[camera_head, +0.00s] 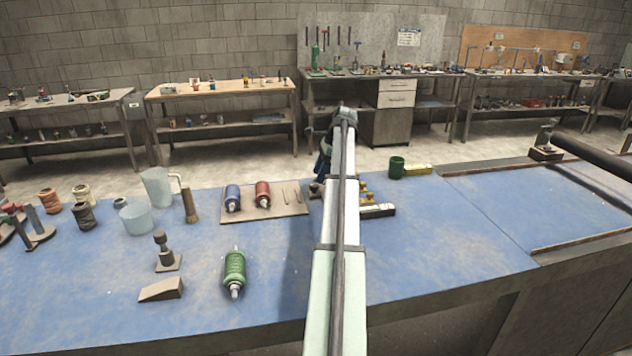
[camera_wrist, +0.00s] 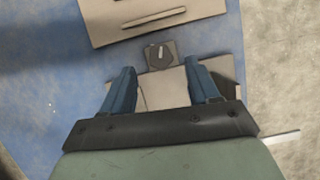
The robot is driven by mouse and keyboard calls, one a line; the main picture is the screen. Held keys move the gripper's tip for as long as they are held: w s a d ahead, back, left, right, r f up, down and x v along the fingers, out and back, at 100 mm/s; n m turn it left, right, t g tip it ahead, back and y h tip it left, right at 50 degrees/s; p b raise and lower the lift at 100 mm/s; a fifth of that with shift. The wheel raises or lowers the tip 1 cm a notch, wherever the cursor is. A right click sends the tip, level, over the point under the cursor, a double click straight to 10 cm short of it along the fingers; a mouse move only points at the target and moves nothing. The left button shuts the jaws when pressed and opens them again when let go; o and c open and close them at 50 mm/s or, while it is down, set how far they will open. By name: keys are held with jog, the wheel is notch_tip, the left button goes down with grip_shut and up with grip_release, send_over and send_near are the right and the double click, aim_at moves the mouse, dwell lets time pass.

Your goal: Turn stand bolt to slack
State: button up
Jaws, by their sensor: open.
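In the wrist view a small dark square block (camera_wrist: 160,55) shows a darker angular shape on top and a short light bar. It may be the stand with its bolt, but I cannot tell for sure. My gripper (camera_wrist: 160,68) is open, with its two blue fingers apart to the left and right of the block's near side. Nothing shows held between them. I cannot tell the height gap or any contact. In the head view my arm reaches away over the blue bench, and my gripper (camera_head: 322,172) is mostly hidden at its far end.
In the wrist view a grooved tan board (camera_wrist: 155,22) lies beyond the block. In the head view a tan board (camera_head: 285,212) holds blue and red bottles left of my arm. Brass-coloured pieces (camera_head: 367,193) and a green cup (camera_head: 397,166) are to the right.

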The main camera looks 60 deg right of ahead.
aim_at(314, 184)
jog(key=shift+x, duration=2)
jog(key=shift+c, duration=0.2)
jog(key=c, duration=1)
jog(key=n, duration=0.2)
jog(key=shift+d+n+g+y, duration=0.15)
jog(key=shift+n+g+y, duration=0.25)
jog(key=shift+w+n+g+y, duration=0.1)
jog(key=shift+n+g+y, duration=0.35)
jog(key=shift+n, duration=1.05)
